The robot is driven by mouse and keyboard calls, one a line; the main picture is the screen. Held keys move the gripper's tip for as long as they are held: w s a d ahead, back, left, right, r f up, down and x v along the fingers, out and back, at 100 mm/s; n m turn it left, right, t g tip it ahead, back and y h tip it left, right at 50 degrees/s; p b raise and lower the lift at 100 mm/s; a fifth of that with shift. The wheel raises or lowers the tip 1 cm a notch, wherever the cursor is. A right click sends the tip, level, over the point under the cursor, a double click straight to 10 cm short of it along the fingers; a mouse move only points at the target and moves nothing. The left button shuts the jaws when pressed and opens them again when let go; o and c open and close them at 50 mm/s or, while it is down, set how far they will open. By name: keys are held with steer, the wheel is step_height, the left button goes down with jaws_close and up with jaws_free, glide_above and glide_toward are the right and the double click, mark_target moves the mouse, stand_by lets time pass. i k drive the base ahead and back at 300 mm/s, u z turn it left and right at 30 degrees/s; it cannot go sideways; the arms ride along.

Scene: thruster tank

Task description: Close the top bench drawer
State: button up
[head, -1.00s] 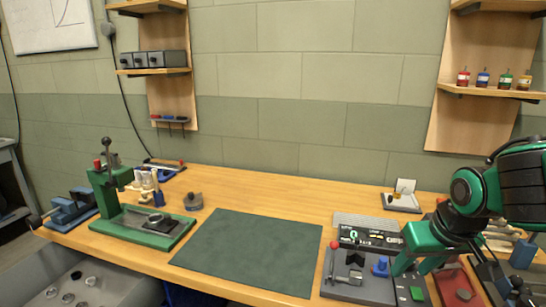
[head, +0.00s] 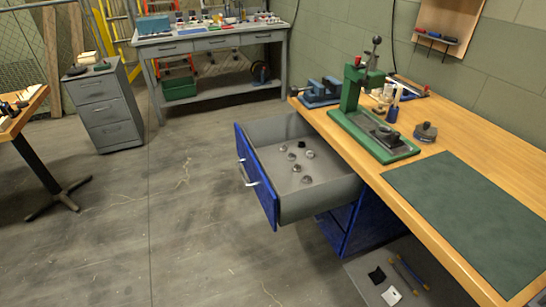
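The top bench drawer (head: 325,197) is pulled far out from under the wooden workbench (head: 468,113) in the head view. It has a grey tray and a blue front (head: 256,178) with pale handles on its outer face. Several small round metal parts (head: 308,154) and a dark piece lie inside on its floor. The blue cabinet (head: 362,226) below it is partly hidden by the drawer. My gripper is outside the head view now.
A second grey tray (head: 365,272) with small items sits low at the bottom right. A green press (head: 360,100) stands on the bench near the drawer. Open concrete floor (head: 170,220) lies left of the drawer. A grey cabinet (head: 108,108) and a grey workbench (head: 215,40) stand farther back.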

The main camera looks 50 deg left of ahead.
mark_target(282, 192)
steer(key=u, duration=1.8)
steer(key=k, duration=0.85)
steer(key=u, duration=0.6)
steer(key=i, duration=0.95)
